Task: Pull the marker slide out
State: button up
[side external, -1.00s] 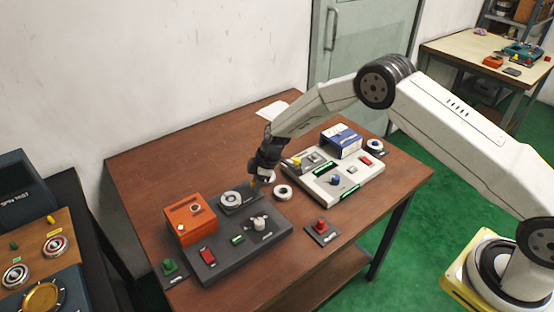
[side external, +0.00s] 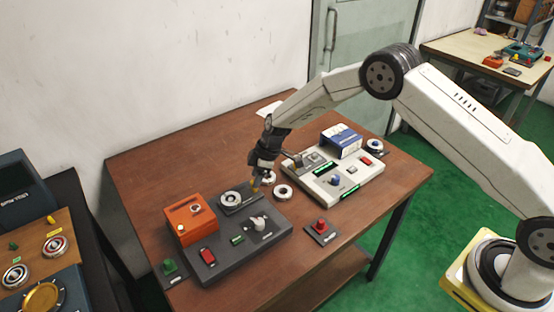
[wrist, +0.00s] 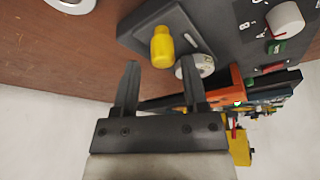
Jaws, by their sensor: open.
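A yellow knob (wrist: 162,47), which I take to be the marker slide's handle, stands on a dark grey plate (wrist: 150,18) in the wrist view. In the side view the yellow knob (side external: 255,187) shows small beside my gripper, at the right end of the plate with the round grey dial (side external: 231,199). My gripper (wrist: 161,66) is open and empty. In the wrist view the knob appears just beyond the fingertips, between their lines, with no contact visible. In the side view my gripper (side external: 259,175) points down close to the knob, its fingertips hard to make out.
A dark control panel (side external: 238,262) with an orange box (side external: 189,217) lies in front. Bare brown table (side external: 165,155) lies behind.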

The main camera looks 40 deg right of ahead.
jog(key=shift+r, duration=2.15)
jog(key=s+d+r+m+h, duration=0.1)
jog(key=s+d+r+m, duration=0.2)
jog(key=s, duration=0.7)
jog(key=s+d+r+m+h, duration=0.1)
jog(key=s+d+r+m, duration=0.3)
jog(key=s, duration=0.6)
jog(key=s+d+r+m+h, duration=0.1)
jog(key=s+d+r+m, duration=0.2)
jog(key=s, duration=0.7)
jog(key=shift+d+r+m+t, duration=0.3)
jog(key=shift+r+m, duration=0.25)
jog(key=shift+m, duration=0.45)
jog(key=shift+s, duration=0.1)
